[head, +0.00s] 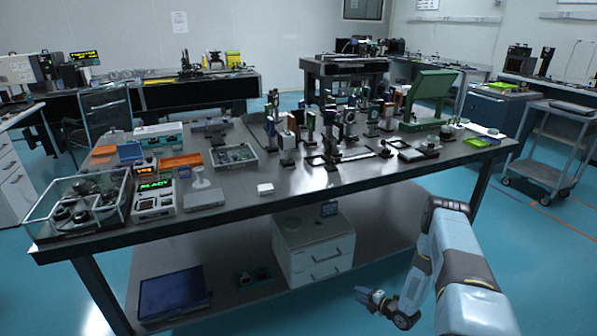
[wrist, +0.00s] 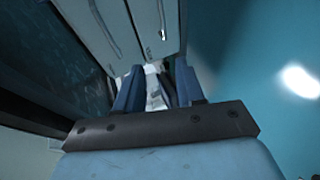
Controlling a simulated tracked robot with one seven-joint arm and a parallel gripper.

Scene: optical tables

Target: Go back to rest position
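My gripper (head: 372,298) hangs low at the bottom right in the head view, in front of the optical table (head: 300,196) and below its top. My blue and white arm reaches down to it from the right. In the wrist view, the two dark blue fingers of my gripper (wrist: 159,72) stand apart. Pale shapes show between them, and I cannot tell what these are. No held object shows in the head view.
A white drawer cabinet (head: 313,245) stands on the table's lower shelf, left of my gripper. A dark blue flat box (head: 172,294) lies on that shelf. Optics crowd the tabletop. A grey cart (head: 553,150) stands at right. Blue floor (head: 540,260) is clear at right.

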